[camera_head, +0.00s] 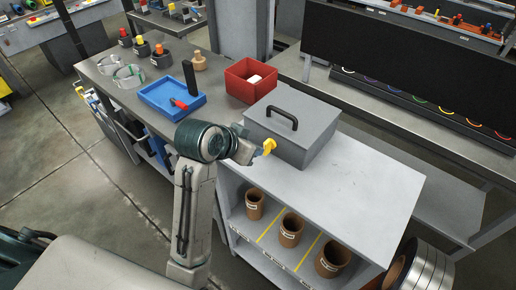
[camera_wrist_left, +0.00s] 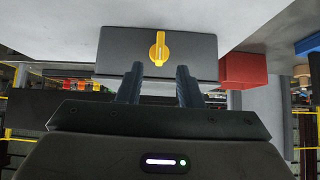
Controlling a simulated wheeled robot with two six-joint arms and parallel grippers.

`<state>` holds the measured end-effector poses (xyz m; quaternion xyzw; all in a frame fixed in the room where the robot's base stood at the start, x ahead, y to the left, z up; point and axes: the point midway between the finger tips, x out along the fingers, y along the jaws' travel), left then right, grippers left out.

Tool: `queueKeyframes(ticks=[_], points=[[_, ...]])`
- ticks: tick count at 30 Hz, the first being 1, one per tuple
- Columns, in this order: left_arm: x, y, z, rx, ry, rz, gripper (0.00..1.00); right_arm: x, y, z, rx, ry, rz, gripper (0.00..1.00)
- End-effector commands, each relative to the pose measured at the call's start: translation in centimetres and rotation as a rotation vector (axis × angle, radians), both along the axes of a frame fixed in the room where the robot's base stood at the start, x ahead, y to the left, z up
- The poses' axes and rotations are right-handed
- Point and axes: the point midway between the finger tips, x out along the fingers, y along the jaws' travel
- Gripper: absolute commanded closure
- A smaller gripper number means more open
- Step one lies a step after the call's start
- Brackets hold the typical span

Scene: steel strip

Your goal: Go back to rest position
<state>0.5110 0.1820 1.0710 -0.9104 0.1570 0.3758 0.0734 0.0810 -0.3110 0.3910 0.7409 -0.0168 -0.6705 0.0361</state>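The grey metal box (camera_head: 292,130) with a black top handle (camera_head: 281,118) stands on the light bench top. Its yellow knob (camera_head: 268,147) is on the side facing my left arm. My left gripper (camera_head: 244,151) is close to that side, partly hidden by its own wrist. In the left wrist view, its two dark fingers (camera_wrist_left: 160,70) are apart, with nothing between them. The yellow knob (camera_wrist_left: 157,48) shows beyond the fingertips on the face of the box (camera_wrist_left: 120,50). My right gripper is not in view.
A red bin (camera_head: 245,87) and a blue tray (camera_head: 158,99) with a red-handled tool stand left of the box. Brown cups (camera_head: 291,229) sit on the shelf below. The bench top right of the box (camera_head: 375,185) is clear.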

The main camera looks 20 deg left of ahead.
Motion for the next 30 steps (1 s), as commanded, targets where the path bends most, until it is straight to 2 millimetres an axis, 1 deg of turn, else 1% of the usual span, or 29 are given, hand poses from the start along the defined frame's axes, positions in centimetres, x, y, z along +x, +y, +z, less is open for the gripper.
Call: queueKeyframes(ticks=[3, 7, 23, 26, 29, 30], points=[[-1.0, 0.4, 1.1, 0.001, -0.003, -0.001, 0.67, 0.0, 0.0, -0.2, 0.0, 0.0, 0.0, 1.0], [-1.5, 0.5, 1.6, 0.0, -0.001, 0.001, 0.67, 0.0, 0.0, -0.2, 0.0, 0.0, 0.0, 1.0], [-1.6, 0.6, 1.5, 0.0, 0.004, 0.001, 0.67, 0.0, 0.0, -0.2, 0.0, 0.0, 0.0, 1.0], [-2.4, 1.0, 0.1, 0.005, 0.028, 0.018, 0.67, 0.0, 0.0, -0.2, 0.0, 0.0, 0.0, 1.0], [-4.2, 1.9, -2.8, 0.015, 0.083, 0.058, 0.67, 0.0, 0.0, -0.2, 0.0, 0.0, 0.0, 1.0], [-5.3, 2.4, -4.3, 0.023, 0.111, 0.077, 0.67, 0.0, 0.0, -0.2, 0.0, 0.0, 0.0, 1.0]])
